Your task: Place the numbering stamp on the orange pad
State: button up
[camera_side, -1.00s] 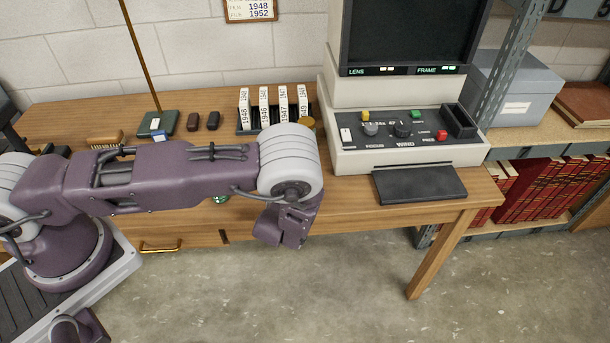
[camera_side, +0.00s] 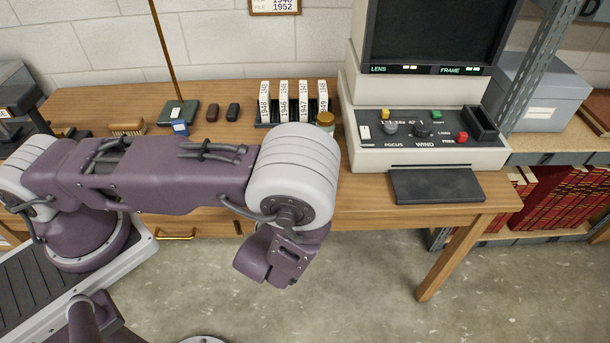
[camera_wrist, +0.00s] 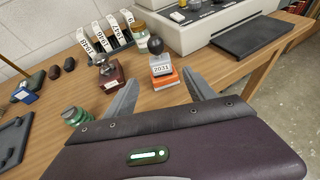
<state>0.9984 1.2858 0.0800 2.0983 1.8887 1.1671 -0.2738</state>
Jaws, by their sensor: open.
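In the wrist view a stamp (camera_wrist: 160,62) with a black ball knob and a white label reading 2031 stands upright, apparently on the orange pad (camera_wrist: 164,82). Both are beyond my gripper (camera_wrist: 160,90), whose two grey fingers are spread apart with nothing between them. The orange pad lies past the fingertips, between them as seen from the wrist. Another stamp (camera_wrist: 104,65), with a dark knob, stands on a dark red base to its left. In the side view my arm hides the stamps and the pad, and the fingers do not show.
Numbered boxes in a rack (camera_side: 293,103) and a jar (camera_side: 325,121) are behind. The film reader (camera_side: 425,145) stands to the right. A blue item (camera_side: 180,128) is at left. Bare wooden table (camera_side: 375,207) lies in front of the reader.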

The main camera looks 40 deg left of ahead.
jog(key=s+a+r+n+g+y, duration=0.2)
jog(key=s+a+r+n+g, duration=0.25)
jog(key=a+r+n, duration=0.35)
jog(key=s+a+r+n+g+y, duration=0.2)
jog(key=s+a+r+n+g, duration=0.3)
jog(key=r+n, duration=0.45)
jog(key=s+r+n+g+h, duration=0.2)
jog(key=s+r+n+h, duration=0.25)
jog(key=s+n, duration=0.3)
jog(key=s+d+r+n+t+h, duration=0.4)
jog(key=s+d+r+n+h, duration=0.1)
jog(key=d+r+n, duration=0.1)
jog(key=shift+d+r, duration=0.25)
jog(key=shift+r, duration=0.3)
